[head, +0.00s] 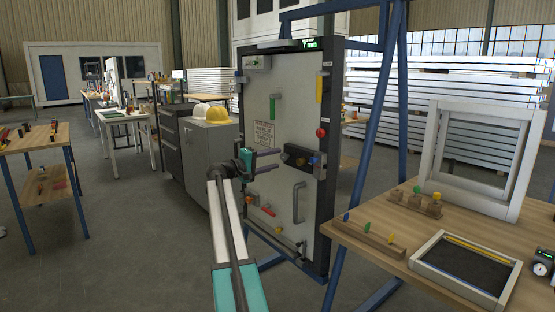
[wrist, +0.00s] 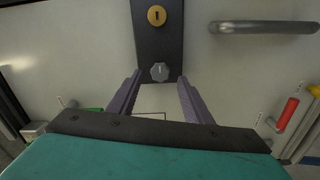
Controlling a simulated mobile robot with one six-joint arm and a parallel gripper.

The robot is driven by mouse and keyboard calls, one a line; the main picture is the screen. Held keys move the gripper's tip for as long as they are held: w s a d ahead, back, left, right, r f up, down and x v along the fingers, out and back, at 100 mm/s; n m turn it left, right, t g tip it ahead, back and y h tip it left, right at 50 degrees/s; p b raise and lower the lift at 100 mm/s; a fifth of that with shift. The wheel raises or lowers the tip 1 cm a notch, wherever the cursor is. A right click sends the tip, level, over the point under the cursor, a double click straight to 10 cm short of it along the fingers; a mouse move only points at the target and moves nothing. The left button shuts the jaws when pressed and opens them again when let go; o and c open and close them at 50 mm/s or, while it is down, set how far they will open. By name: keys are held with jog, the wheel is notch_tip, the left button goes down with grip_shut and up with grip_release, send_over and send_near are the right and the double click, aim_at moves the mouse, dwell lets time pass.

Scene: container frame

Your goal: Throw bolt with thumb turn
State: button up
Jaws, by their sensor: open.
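The grey thumb turn (wrist: 159,71) sits at the near end of a dark lock plate (wrist: 171,40) in the wrist view, with a yellow key cylinder (wrist: 156,15) beyond it. In the head view the lock plate (head: 298,150) lies across the pale door panel (head: 297,90), and the yellow cylinder shows on it (head: 300,161). My gripper (head: 279,160) is open, its purple fingers pointing at the plate's left end. In the wrist view my gripper (wrist: 160,76) has its fingertips either side of the thumb turn; no contact shows, and I cannot tell the remaining depth.
A grey pull handle (head: 298,202) stands below the plate. A green handle (head: 272,108), a yellow handle (head: 319,89) and a red knob (head: 321,132) are also on the panel. Blue frame legs (head: 374,130) and a wooden bench (head: 385,240) stand to the right.

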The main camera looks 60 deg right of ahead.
jog(key=v, duration=1)
jog(key=shift+w+a+p, duration=0.15)
jog(key=shift+a+p, duration=0.05)
jog(key=shift+p, duration=0.15)
jog(key=shift+r, duration=0.1)
